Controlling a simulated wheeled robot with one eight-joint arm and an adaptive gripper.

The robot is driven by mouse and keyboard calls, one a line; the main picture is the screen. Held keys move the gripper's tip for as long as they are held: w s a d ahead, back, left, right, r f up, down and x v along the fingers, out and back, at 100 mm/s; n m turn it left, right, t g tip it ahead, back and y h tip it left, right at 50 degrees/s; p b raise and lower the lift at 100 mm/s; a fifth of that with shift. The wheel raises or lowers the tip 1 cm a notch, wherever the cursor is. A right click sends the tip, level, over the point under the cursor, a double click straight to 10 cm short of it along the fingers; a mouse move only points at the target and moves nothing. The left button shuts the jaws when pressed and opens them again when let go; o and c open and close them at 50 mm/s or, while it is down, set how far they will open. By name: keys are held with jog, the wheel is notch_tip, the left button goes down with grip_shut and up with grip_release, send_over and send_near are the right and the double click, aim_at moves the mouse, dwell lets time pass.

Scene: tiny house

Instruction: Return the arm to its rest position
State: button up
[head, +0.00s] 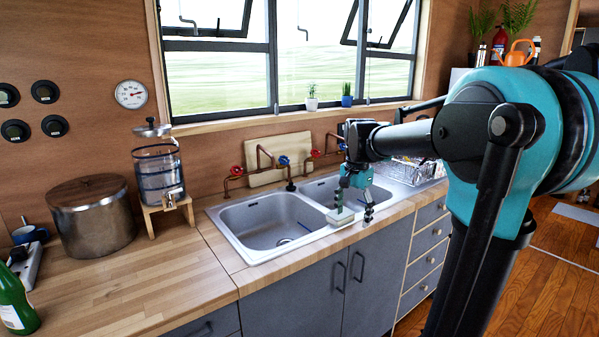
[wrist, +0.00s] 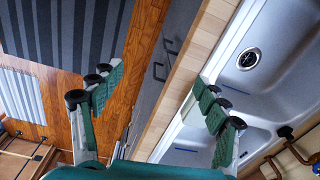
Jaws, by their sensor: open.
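My gripper (head: 354,208) hangs in front of the double sink in the head view, with its fingers pointing down. In the wrist view my gripper (wrist: 157,88) has its fingers spread wide, with nothing between them. My arm reaches out from the right, bent at the elbow and stretched over the counter front. A small pale block (head: 341,216) shows beside the left finger at the sink's front edge; I cannot tell whether the finger touches it.
The sink (head: 262,222) is set in a wooden counter (head: 120,272) above grey cabinets (head: 318,290). Copper pipes with red and blue taps stand behind it. A dish rack (head: 408,170) is right of the gripper. A metal pot (head: 95,222) and a glass dispenser (head: 158,172) stand left.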

jog(key=s+d+f+n+t, duration=0.1)
jog(key=s+f+n, duration=0.3)
jog(key=s+f, duration=0.5)
jog(key=s+d+f+n+t, duration=0.2)
jog(key=s+f+n, duration=0.3)
jog(key=s+f, duration=0.5)
jog(key=shift+s+d+f+t, duration=0.2)
jog(key=shift+s+f+t, duration=0.1)
jog(key=shift+f, duration=0.35)
jog(key=shift+o, duration=0.3)
